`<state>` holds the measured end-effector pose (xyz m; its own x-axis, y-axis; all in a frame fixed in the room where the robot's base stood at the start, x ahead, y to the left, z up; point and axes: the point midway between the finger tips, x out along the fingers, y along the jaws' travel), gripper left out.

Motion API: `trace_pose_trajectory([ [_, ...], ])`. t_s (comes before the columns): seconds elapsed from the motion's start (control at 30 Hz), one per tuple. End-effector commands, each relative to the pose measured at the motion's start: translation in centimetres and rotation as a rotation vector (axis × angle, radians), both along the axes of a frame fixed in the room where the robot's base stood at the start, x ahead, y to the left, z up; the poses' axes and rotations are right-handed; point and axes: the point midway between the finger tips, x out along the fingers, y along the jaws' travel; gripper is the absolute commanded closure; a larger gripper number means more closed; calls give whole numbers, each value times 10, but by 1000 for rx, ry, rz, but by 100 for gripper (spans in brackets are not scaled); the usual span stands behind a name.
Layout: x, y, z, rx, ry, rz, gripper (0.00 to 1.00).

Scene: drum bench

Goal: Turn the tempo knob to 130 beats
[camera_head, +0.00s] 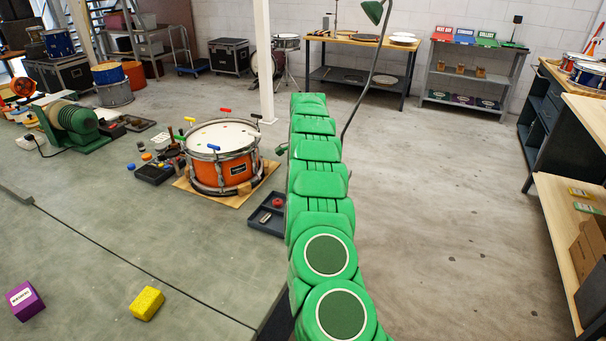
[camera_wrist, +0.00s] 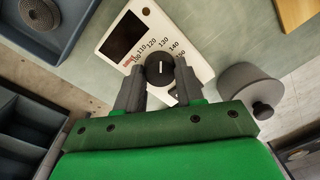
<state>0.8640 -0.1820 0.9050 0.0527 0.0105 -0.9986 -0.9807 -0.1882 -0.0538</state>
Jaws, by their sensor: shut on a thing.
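In the wrist view, a white tempo box (camera_wrist: 197,52) with a dark display (camera_wrist: 124,37) lies tilted on the grey-green bench. Its black round tempo knob (camera_wrist: 160,67) is ringed by numbers from 100 to 150. The knob's white line points up the picture, toward about 130; I cannot tell its exact alignment. My gripper (camera_wrist: 159,80) is shut on the knob, one grey finger at each side. Its fingers and palm cover the lower part of the box. In the head view my green arm hides the gripper and the box.
In the wrist view, a grey lidded cylinder (camera_wrist: 249,92) stands close right, and a dark tray (camera_wrist: 60,58) holds a ribbed disc (camera_wrist: 40,14) at left. In the head view, an orange drum (camera_head: 224,158) stands left of my arm; a yellow sponge (camera_head: 147,303) and purple block (camera_head: 25,301) lie nearer.

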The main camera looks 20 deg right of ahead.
Motion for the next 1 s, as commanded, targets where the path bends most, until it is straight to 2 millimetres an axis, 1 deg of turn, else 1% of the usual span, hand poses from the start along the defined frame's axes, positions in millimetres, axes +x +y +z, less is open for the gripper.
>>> trace_pose_trajectory([
  [0.3,1,1,1,-1,-3,-106,93],
  [0.8,1,1,1,0,-3,-124,93],
  [0.83,1,1,1,0,-3,-124,62],
  [0.9,1,1,1,0,-3,-124,52],
  [1.0,0,0,1,0,-2,-124,52],
])
